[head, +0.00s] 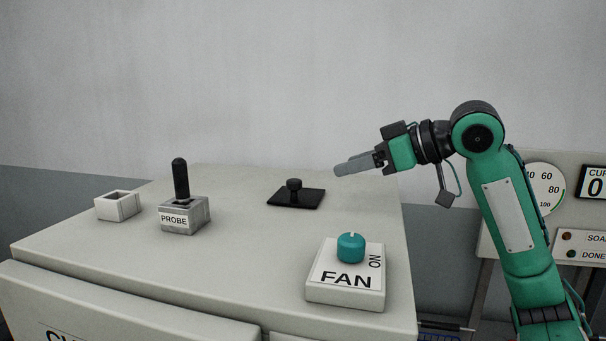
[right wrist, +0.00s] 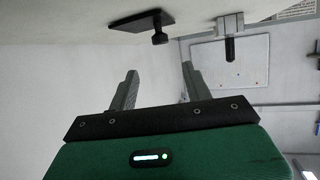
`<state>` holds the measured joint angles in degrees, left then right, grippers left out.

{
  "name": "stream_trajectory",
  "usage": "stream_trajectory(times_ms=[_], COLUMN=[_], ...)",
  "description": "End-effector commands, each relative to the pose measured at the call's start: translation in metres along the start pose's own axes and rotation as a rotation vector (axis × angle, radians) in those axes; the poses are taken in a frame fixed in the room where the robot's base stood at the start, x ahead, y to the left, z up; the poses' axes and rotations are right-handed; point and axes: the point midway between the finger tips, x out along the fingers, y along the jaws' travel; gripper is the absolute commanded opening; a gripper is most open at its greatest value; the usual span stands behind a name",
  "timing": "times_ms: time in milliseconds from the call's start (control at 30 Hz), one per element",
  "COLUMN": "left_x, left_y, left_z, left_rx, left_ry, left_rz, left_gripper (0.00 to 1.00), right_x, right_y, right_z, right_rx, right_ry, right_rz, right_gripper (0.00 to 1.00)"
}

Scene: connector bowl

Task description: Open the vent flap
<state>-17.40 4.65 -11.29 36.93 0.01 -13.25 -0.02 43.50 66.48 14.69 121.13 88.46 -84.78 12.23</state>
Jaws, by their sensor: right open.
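The vent flap (head: 284,203) looks like a flat black square plate with a short black knob (head: 294,185) on it, lying flat on top of the pale cabinet. In the right wrist view the flap (right wrist: 137,21) and its knob (right wrist: 160,37) appear upside down, beyond the fingertips. My right gripper (head: 345,169) is open and empty, above and to the right of the flap, apart from it. Its two fingers stand spread in the right wrist view (right wrist: 158,72). My left gripper is not in view.
The cabinet top (head: 235,240) also bears a FAN box (head: 345,293) with a teal knob (head: 351,248), a PROBE block (head: 184,216) with an upright black handle (head: 181,178), and a small white open holder (head: 118,205). A gauge panel (head: 567,215) stands at the right behind my arm.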

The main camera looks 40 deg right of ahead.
Motion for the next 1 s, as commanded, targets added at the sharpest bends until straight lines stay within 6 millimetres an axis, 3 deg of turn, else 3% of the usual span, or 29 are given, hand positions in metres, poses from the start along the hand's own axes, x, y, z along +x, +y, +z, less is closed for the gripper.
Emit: stream_trajectory(times_ms=[200, 500, 700, 1000], left_x=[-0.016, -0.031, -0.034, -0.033], left_y=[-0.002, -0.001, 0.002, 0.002], left_z=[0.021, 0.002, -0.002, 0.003], left_rx=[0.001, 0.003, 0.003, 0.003], left_ry=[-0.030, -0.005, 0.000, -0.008], left_rz=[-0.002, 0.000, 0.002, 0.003], left_gripper=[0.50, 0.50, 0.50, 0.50], right_x=[0.045, 0.101, 0.117, 0.120], right_y=[-0.001, -0.001, -0.001, -0.001], right_z=[-0.003, -0.002, -0.001, 0.000], right_rx=[0.001, 0.001, 0.000, 0.000], right_ry=[0.000, 0.000, 0.001, 0.000], right_rz=[-0.006, -0.004, -0.002, -0.001], right_gripper=[0.50, 0.50, 0.50, 0.50])
